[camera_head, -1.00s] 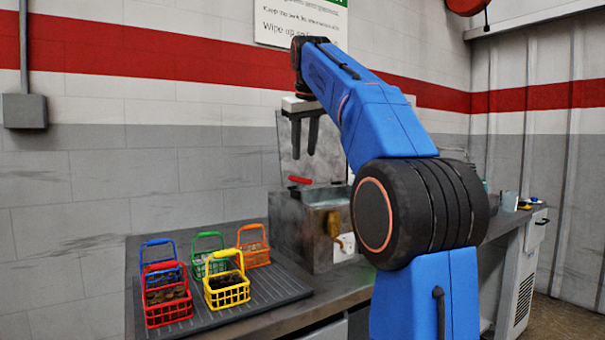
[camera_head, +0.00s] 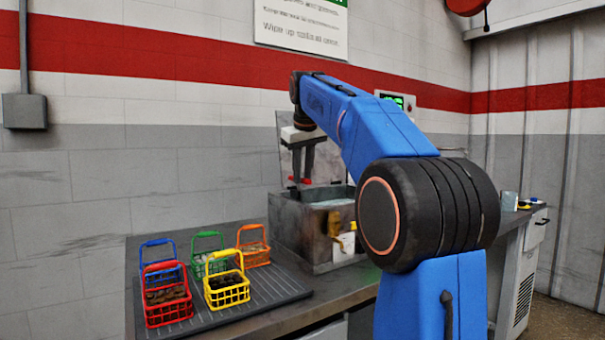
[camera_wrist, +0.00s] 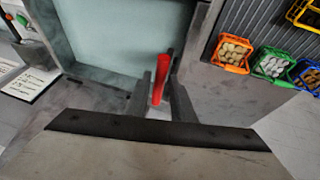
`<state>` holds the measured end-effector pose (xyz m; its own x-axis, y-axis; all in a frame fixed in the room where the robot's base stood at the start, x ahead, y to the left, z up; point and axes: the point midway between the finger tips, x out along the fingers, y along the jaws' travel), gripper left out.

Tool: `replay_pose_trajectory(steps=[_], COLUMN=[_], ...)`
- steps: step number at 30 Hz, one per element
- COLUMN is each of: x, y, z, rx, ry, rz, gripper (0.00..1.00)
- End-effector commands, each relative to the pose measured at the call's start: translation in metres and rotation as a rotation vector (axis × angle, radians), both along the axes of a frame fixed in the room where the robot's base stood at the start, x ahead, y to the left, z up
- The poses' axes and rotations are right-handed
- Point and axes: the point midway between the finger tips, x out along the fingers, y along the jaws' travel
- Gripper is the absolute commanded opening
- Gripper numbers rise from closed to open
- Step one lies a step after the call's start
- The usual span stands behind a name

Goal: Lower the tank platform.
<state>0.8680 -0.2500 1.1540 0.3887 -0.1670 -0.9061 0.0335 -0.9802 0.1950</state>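The tank (camera_head: 300,232) is a grey metal box holding pale liquid, with a raised lid (camera_head: 334,165) behind it. A red handle (camera_wrist: 160,78) stands at the tank's side; in the head view it shows as a small red bar (camera_head: 306,180) partly behind my fingers. My gripper (camera_head: 302,183) points down over that side of the tank. In the wrist view my gripper (camera_wrist: 158,82) has one finger on each side of the red handle, apart from each other. Whether either finger touches the handle is unclear. I cannot make out a platform in the liquid.
Several coloured baskets of parts, including a red one (camera_head: 168,300) and a yellow one (camera_head: 227,290), stand on a ribbed black mat (camera_head: 285,288) left of the tank. A lit display (camera_head: 397,101) hangs behind my arm.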

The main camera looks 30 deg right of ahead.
Motion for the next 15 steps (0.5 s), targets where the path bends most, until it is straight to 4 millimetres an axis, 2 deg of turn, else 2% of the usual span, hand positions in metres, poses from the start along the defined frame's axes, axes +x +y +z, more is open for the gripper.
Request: replay_pose_trajectory(steps=[1,2,3,8,15], x=[0.000,0.000,0.000,0.000,0.000], y=[0.000,0.000,0.000,0.000,0.000], z=[0.000,0.000,0.000,-0.001,-0.013], rx=[0.000,0.000,0.000,0.000,0.001], ry=[0.000,0.000,0.000,0.000,0.001], rz=[0.000,0.000,0.000,0.000,0.000], gripper=[0.09,0.01,0.00,0.00,0.00])
